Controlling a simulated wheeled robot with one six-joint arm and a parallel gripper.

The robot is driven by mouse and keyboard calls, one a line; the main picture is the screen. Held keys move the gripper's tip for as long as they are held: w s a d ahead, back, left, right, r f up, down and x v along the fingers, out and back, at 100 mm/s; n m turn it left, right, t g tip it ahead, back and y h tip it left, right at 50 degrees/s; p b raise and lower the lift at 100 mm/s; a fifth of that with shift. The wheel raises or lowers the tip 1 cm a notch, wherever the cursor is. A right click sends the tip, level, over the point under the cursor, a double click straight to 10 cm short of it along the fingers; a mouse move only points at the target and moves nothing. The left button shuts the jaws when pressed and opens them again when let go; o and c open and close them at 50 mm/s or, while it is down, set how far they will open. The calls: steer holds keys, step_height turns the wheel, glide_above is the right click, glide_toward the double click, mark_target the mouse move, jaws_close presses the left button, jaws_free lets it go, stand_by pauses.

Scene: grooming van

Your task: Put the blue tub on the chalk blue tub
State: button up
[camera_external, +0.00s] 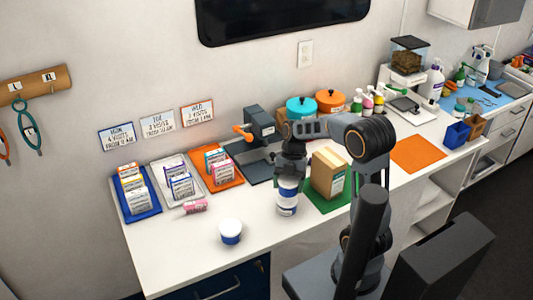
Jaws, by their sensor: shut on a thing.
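My gripper (289,177) points down over the white counter and is shut on a blue-and-white tub (288,188). Directly below it is a second white tub with a dark blue lower band (287,208), standing on the counter. The two line up as one column; I cannot tell whether the upper one touches the lower or hangs just above it. Another white tub with a blue lower part (230,232) stands upright and apart, near the counter's front edge. The shades are too close to tell which tub is chalk blue. The fingertips are small and partly hidden.
A cardboard box (327,174) on a green mat (313,201) stands close right of my gripper. A grey device with an orange part (259,127) is behind.

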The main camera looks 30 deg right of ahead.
mark_target(288, 191)
steer(key=shift+w+f, duration=0.15)
steer(key=shift+f, duration=1.5)
steer(key=shift+f, duration=0.15)
steer(key=o, duration=1)
steer(key=shift+o, duration=0.2)
steer(key=v, duration=1.1)
steer(key=s+d+m+t+h, duration=0.1)
steer(key=s+m+t, duration=0.2)
steer(key=m, duration=1)
steer(key=s+d+f+m+t+h, duration=0.1)
steer(key=s+m+t, duration=0.3)
steer(key=m, duration=1)
steer(key=s+h, duration=0.1)
steer(key=s, duration=0.2)
steer(key=shift+s+d, duration=0.35)
steer(key=shift+d, duration=0.05)
